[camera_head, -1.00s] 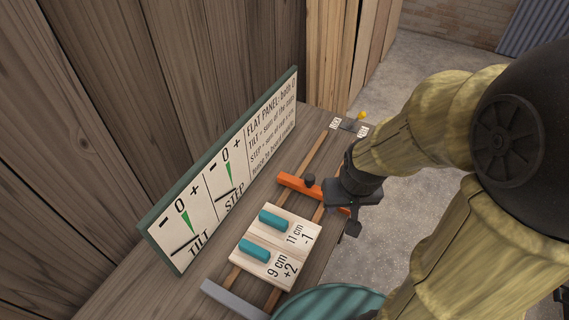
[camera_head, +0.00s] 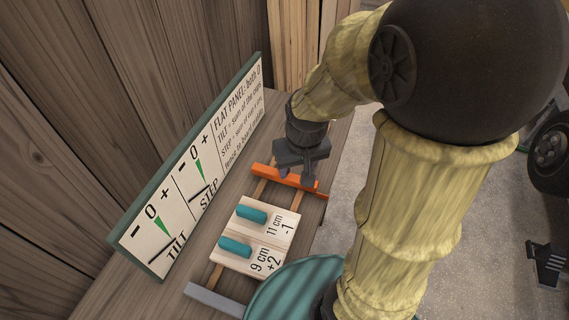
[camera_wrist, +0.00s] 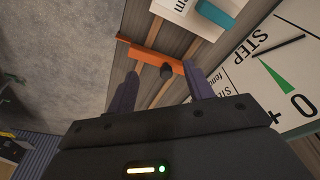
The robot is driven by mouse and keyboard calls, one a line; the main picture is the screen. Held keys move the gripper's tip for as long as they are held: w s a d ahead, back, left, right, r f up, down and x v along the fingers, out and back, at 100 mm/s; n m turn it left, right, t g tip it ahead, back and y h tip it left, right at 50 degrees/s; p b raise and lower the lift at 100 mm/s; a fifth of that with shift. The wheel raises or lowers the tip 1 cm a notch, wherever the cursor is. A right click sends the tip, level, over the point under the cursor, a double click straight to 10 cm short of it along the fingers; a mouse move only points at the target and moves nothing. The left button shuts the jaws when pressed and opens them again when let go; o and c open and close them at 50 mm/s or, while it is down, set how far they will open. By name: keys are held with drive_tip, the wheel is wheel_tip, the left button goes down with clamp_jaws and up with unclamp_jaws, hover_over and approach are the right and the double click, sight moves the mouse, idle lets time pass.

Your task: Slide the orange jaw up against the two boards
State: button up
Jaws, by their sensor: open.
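The orange jaw (camera_head: 303,187) is a bar lying across two wooden rails, with a gap between it and the boards. Two pale boards lie side by side with teal handles: one marked 11 cm, -1 (camera_head: 286,218) and one marked 9 cm, +2 (camera_head: 229,261). My gripper (camera_head: 296,177) is open just above the jaw and hides part of it. In the wrist view, the jaw (camera_wrist: 140,52) has a dark knob (camera_wrist: 166,72) between my open fingers (camera_wrist: 160,92). A board (camera_wrist: 184,10) shows beyond the jaw. I cannot tell whether the fingers touch the knob.
A grey end bar (camera_head: 214,300) lies across the rails' near end. A green-framed panel (camera_head: 196,172) with TILT and STEP dials stands left of the boards, against the plank wall. A round teal surface (camera_head: 285,290) is close to the boards at the front. Open floor lies to the right.

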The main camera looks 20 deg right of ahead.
drive_tip(key=w+r+n+g, duration=0.1)
drive_tip(key=w+r, duration=0.3)
drive_tip(key=w, duration=0.7)
drive_tip(key=shift+w+r+g+b, duration=0.25)
drive_tip(key=shift+g+b, duration=0.15)
drive_tip(key=shift+g, duration=0.2)
wheel_tip(320, 180, down, 17)
drive_tip(key=shift+f+p, duration=0.2)
drive_tip(key=shift+p, duration=0.35)
drive_tip(key=shift+c, duration=0.4)
drive_tip(key=shift+s, duration=0.1)
clamp_jaws()
